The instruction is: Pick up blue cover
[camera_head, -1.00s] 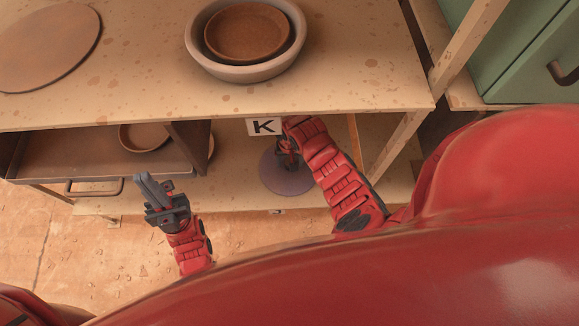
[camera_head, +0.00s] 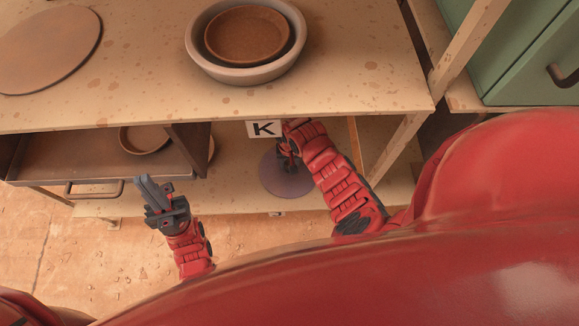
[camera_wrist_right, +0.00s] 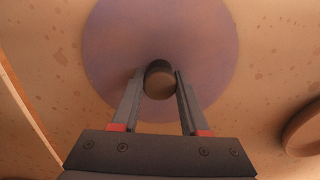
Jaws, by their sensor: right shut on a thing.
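The blue cover is a round, purplish-blue disc with a dark knob in its middle. It is on the lower shelf in the head view (camera_head: 287,187) and fills the upper middle of the right wrist view (camera_wrist_right: 208,45). My right gripper (camera_wrist_right: 161,82) is shut on the knob, one finger on each side. In the head view my right arm reaches under the upper shelf, and its wrist hides part of the cover. I cannot tell whether the cover touches the shelf. My left gripper (camera_head: 149,188) hangs in front of the drawer, empty; its finger gap is unclear.
The upper shelf (camera_head: 340,85) hangs over the cover, with a K sign (camera_head: 263,129) at its edge. A bowl (camera_head: 207,68) and a round board (camera_head: 45,45) stand on top. A drawer (camera_head: 85,165) is at left, a wooden post (camera_head: 400,145) at right.

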